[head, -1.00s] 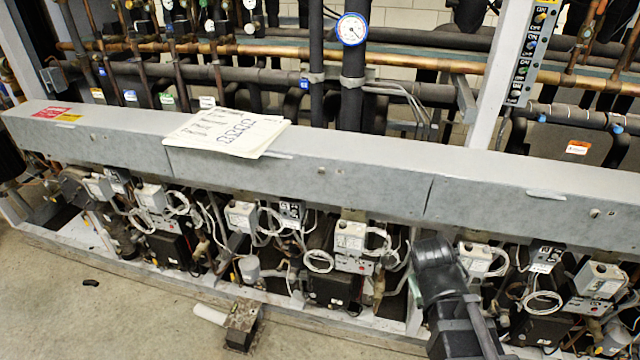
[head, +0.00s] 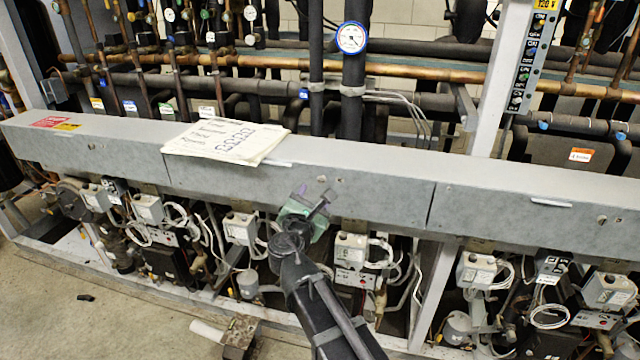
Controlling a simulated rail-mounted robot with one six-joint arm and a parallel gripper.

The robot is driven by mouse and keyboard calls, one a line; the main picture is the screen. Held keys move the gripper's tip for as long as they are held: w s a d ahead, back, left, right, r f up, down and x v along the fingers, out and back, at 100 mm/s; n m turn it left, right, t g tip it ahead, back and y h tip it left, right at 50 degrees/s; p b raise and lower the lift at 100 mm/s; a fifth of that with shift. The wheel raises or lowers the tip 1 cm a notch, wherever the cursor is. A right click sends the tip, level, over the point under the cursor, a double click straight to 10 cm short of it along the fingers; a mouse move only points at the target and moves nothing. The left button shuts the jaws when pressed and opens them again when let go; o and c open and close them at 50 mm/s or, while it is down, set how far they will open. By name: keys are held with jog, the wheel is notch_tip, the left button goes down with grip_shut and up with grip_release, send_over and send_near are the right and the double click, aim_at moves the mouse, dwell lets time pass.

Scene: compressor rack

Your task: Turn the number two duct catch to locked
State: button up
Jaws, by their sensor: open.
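The grey duct (head: 390,200) runs across the view in several joined sections. A small catch-like fitting (head: 322,178) sits on the front face of its middle section; it is too small to tell how it is turned, and I cannot read a number on it. A similar small fitting (head: 602,220) is on the right section. My gripper (head: 315,195) is open and empty, in front of the middle section, just below the middle fitting. I cannot tell whether it touches the duct.
Papers (head: 225,140) lie on top of the duct. Control boxes (head: 352,248) with coiled white cables hang below it. A round gauge (head: 351,38) and pipes stand behind. A metal block (head: 240,335) lies on the floor, with open floor at the lower left.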

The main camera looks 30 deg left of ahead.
aim_at(321, 181)
jog(key=x, duration=0.7)
jog(key=shift+d, duration=0.1)
grip_shut()
jog(key=shift+m, duration=0.4)
jog(key=m, duration=0.3)
jog(key=shift+m, duration=0.3)
jog(key=m, duration=0.4)
jog(key=shift+f, duration=0.1)
jog(key=m, duration=0.5)
jog(key=shift+m, duration=2.3)
